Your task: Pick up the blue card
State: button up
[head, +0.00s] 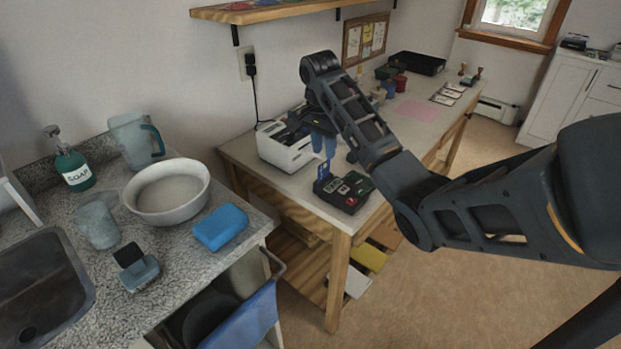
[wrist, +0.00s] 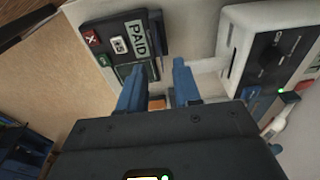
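The blue card (head: 323,171) stands upright at the back-left end of a dark card terminal (head: 352,195) on the long table. In the wrist view the terminal (wrist: 122,72) shows a "PAID" screen and small red and green keys; I cannot clearly make out the card there. My gripper (head: 324,151) points down just above the card in the head view, with its two blue fingers apart. In the wrist view my gripper (wrist: 157,68) is open, with nothing visibly held between the fingertips.
A white printer (head: 284,146) stands on the table (head: 300,187) close to the left of my gripper. Cups (head: 378,92), a pink sheet (head: 418,111) and a black tray (head: 416,63) are farther back. A granite counter with a bowl (head: 168,205) and blue sponge (head: 221,227) is at left.

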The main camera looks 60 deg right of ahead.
aim_at(324, 168)
jog(key=shift+d+f+p, duration=0.2)
jog(key=shift+f+p, duration=0.05)
jog(key=shift+f, duration=1.65)
jog(key=shift+d+f+p, duration=0.15)
jog(key=shift+f+p, duration=0.05)
jog(key=shift+f, duration=1.7)
jog(key=shift+c, duration=0.3)
grip_shut()
